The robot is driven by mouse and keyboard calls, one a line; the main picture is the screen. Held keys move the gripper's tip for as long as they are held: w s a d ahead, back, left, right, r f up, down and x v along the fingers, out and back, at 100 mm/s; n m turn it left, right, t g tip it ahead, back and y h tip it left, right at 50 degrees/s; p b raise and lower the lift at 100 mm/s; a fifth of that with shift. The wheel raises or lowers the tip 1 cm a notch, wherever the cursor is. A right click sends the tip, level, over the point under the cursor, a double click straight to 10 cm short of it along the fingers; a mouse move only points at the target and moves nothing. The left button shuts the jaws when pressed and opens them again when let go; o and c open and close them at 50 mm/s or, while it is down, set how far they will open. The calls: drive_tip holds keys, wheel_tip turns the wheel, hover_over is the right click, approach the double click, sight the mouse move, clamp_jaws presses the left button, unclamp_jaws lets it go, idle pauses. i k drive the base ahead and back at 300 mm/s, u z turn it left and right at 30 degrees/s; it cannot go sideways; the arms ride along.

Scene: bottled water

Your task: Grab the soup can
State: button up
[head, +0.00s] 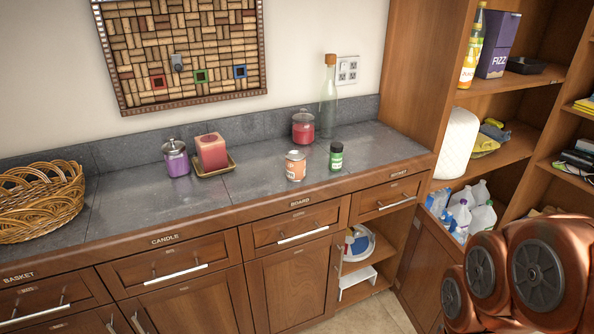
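What looks like the soup can (295,166), a small can with an orange and white label, stands upright near the front edge of the dark stone counter (250,192). A small green jar with a dark lid (336,157) stands to its right, apart from it. A red jar candle (303,127) stands behind it. My copper-coloured arm shows at the lower right, well away from the can. My gripper is not in view.
A tall clear bottle with a cork (328,97) stands at the back. A red candle on a tray (212,152), a purple jar (176,158) and a wicker basket (40,200) are to the left. Wooden shelves (510,82) rise on the right. The counter between basket and purple jar is clear.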

sight(295, 161)
drive_tip(key=k, duration=1.2)
drive_tip(key=u, duration=0.7)
drive_tip(key=i, duration=0.6)
drive_tip(key=u, duration=0.9)
drive_tip(key=i, duration=0.7)
drive_tip(key=z, duration=0.45)
drive_tip(key=i, duration=0.75)
drive_tip(key=z, duration=0.65)
